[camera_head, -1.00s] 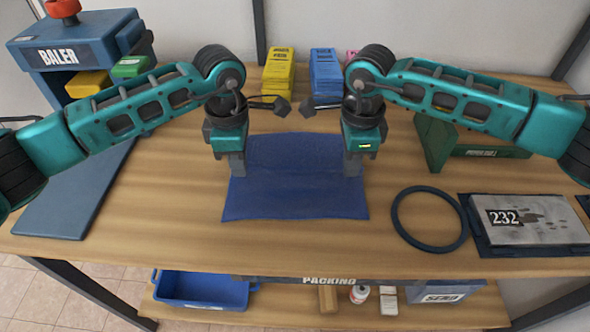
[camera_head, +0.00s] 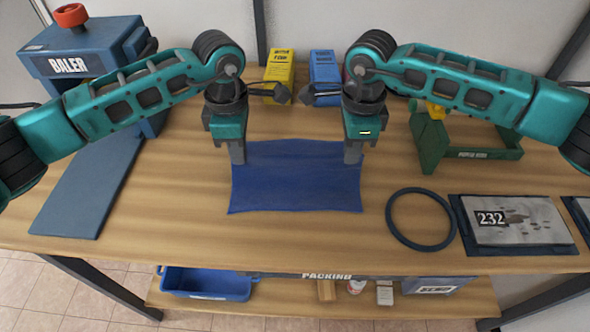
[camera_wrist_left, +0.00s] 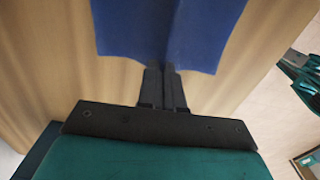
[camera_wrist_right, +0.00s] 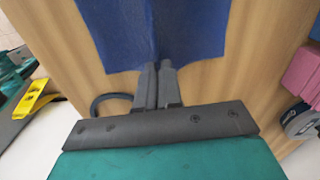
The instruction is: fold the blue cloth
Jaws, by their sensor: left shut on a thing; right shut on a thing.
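The blue cloth (camera_head: 296,185) is spread over the middle of the wooden table, roughly rectangular, with its near edge toward the table's front. My left gripper (camera_head: 238,158) is shut on the cloth near its far left corner. My right gripper (camera_head: 353,157) is shut on it near its far right corner. The cloth also shows in the left wrist view (camera_wrist_left: 165,30) and in the right wrist view (camera_wrist_right: 150,30), with the fingertips at its edge in both. Whether the far edge is lifted off the table is hard to tell.
A dark ring (camera_head: 420,219) and a grey plate marked 232 (camera_head: 515,220) lie to the right. A blue baler (camera_head: 85,60) stands at the left, a green stand (camera_head: 430,145) at the back right. Yellow (camera_head: 280,70) and blue (camera_head: 325,72) boxes stand behind. The table's front strip is clear.

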